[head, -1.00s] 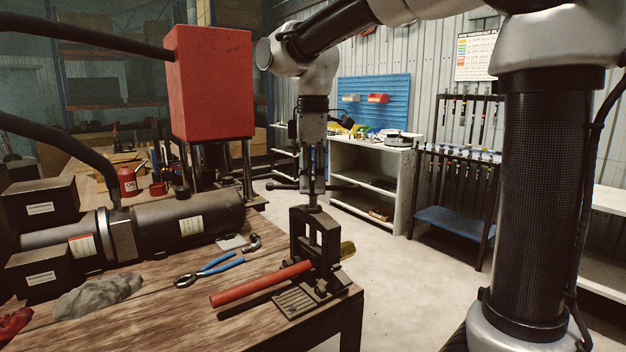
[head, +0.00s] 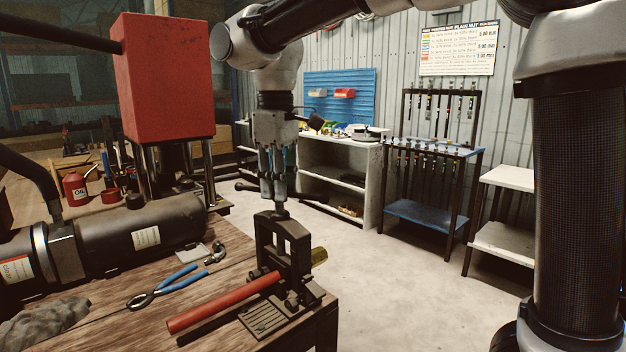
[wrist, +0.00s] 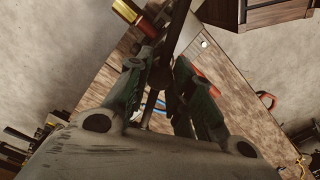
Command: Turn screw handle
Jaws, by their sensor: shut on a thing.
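A dark metal clamp frame (head: 268,240) stands upright at the near right corner of the wooden bench in the head view. A red hose (head: 222,303) lies through its lower part, slanting down to the left. The clamp's screw rises from the top of the frame. The dark screw handle (head: 312,206) crosses at my fingertips, its ends sticking out to left and right. My gripper (head: 273,198) points straight down over the frame, shut on the screw handle. In the wrist view, my fingers (wrist: 160,95) close around a dark bar; the exact contact is hard to see.
Blue-handled pliers (head: 172,285) and a small hammer (head: 214,253) lie left of the clamp. A brass-coloured piece (head: 319,256) sticks out behind the clamp.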

